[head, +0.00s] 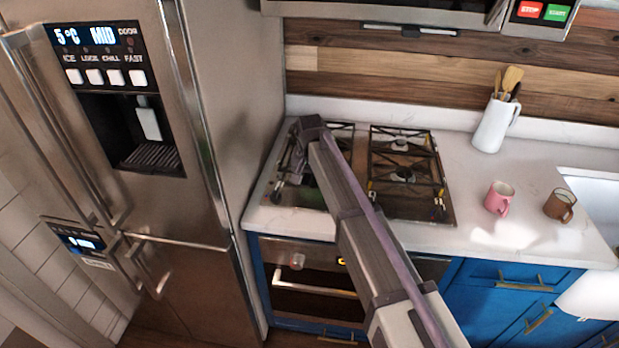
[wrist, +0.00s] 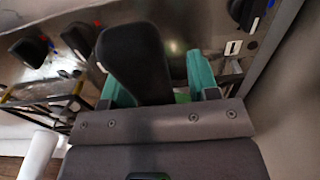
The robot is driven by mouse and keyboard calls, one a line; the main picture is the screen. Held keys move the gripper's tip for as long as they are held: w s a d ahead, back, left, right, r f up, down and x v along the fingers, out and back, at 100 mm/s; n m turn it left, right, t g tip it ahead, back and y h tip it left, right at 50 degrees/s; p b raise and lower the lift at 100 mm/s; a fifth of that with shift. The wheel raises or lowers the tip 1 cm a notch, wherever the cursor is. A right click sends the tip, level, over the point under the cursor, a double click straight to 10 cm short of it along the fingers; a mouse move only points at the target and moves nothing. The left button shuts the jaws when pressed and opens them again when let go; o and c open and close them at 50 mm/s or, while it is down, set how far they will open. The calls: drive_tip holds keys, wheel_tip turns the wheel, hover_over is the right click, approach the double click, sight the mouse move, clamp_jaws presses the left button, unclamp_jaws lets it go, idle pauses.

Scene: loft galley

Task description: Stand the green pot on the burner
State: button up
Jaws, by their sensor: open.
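My gripper (head: 309,128) is over the left side of the hob, and my arm hides its fingertips in the head view. In the wrist view, the open gripper (wrist: 156,78) shows two teal fingers with a large dark rounded piece between them. I cannot tell whether that piece is a pot handle or part of the hob. A small bright green patch (wrist: 182,98) shows low between the fingers. No whole green pot can be made out in either view. The right burner (head: 402,175) has a bare black grate. The left burner (head: 341,137) is largely hidden behind my arm.
The fridge (head: 185,215) stands close on the left of the hob. A white utensil jug (head: 490,125), a pink mug (head: 497,198) and a brown mug (head: 560,205) stand on the counter to the right. Dark knobs (wrist: 75,40) lie close by in the wrist view.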

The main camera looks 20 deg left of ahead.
wheel_tip(320, 180, up, 11)
drive_tip(key=p, duration=1.1)
drive_tip(key=shift+s+r, duration=0.1)
drive_tip(key=shift+s, duration=0.05)
drive_tip(key=shift+f, duration=0.2)
drive_tip(key=s+d+f+b, duration=0.2)
drive_tip(key=s+d, duration=0.5)
drive_tip(key=d, duration=0.7)
drive_tip(key=s+d+f+m+b, duration=0.1)
drive_tip(key=s+d+f+b, duration=0.2)
drive_tip(key=s+d, duration=0.4)
drive_tip(key=s+d+f+b, duration=0.3)
drive_tip(key=s+d, duration=0.4)
drive_tip(key=d, duration=1.3)
drive_tip(key=shift+s+d+m, duration=0.15)
drive_tip(key=shift+d+m, duration=0.25)
